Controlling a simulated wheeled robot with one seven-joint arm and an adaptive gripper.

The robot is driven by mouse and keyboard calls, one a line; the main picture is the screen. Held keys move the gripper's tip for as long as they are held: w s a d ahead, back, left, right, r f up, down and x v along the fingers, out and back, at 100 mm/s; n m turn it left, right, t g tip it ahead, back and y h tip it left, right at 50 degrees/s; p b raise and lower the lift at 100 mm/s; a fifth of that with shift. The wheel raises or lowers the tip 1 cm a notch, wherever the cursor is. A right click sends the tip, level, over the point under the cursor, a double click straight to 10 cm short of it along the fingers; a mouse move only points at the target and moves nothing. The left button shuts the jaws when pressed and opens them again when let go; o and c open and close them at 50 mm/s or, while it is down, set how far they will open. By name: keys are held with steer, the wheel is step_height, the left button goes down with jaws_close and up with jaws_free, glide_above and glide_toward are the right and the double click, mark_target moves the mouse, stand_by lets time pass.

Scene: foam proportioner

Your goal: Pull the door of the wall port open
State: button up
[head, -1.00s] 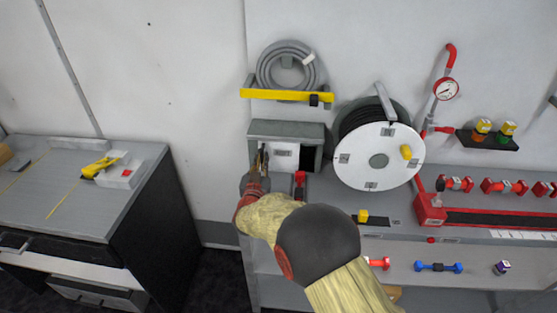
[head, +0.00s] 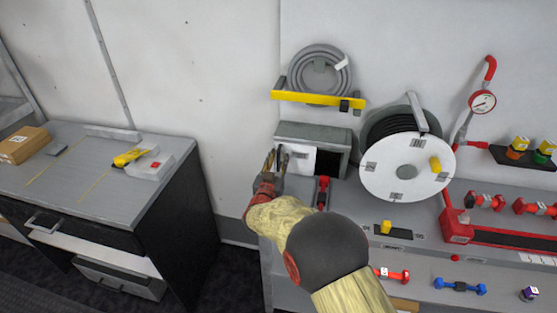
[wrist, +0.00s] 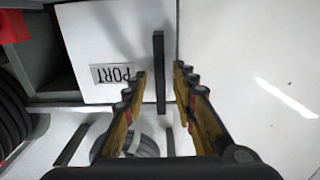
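The wall port is a grey box (head: 313,131) on the wall below the hose rack. Its white door (head: 300,158) covers the left part of the front, and a dark opening (head: 331,164) shows to its right. In the wrist view the door (wrist: 95,35) bears an upside-down "PORT" label (wrist: 117,74) and a dark bar handle (wrist: 160,100). My gripper (head: 277,153) is at the door's left side. In the wrist view my gripper (wrist: 160,76) is open, its fingers on either side of the handle with a visible gap on each side.
A hose reel (head: 405,165) stands right of the port, and a red-handled item (head: 322,192) sits just below it. A yellow rack (head: 318,99) with a coiled hose is above. A grey desk (head: 90,180) stands at left; the wall between is bare.

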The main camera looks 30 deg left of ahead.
steer(key=v, duration=1.2)
steer(key=shift+f, duration=0.1)
steer(key=w+d+r+g+y, duration=0.1)
steer(key=w+d+r+g, duration=0.3)
steer(key=d+r, duration=0.45)
steer(key=s+d+r+g, duration=0.1)
steer(key=d+r, duration=0.6)
steer(key=d, duration=0.5)
steer(key=s+d+r+g+h, duration=0.1)
steer(key=s+d+g, duration=0.1)
steer(key=s+d, duration=0.6)
steer(key=s+d+r+g+h, duration=0.1)
steer(key=s+d+g, duration=0.1)
steer(key=s+d, duration=0.6)
steer(key=s+d+f+m+g+h+p, duration=0.1)
steer(key=s+d+f+m+g+h, duration=0.1)
steer(key=s+d, duration=1.3)
step_height(320, 180, down, 2)
steer(key=shift+f+m+g+h, duration=0.15)
steer(key=shift+m+g+h, duration=0.25)
steer(key=shift+h, duration=0.3)
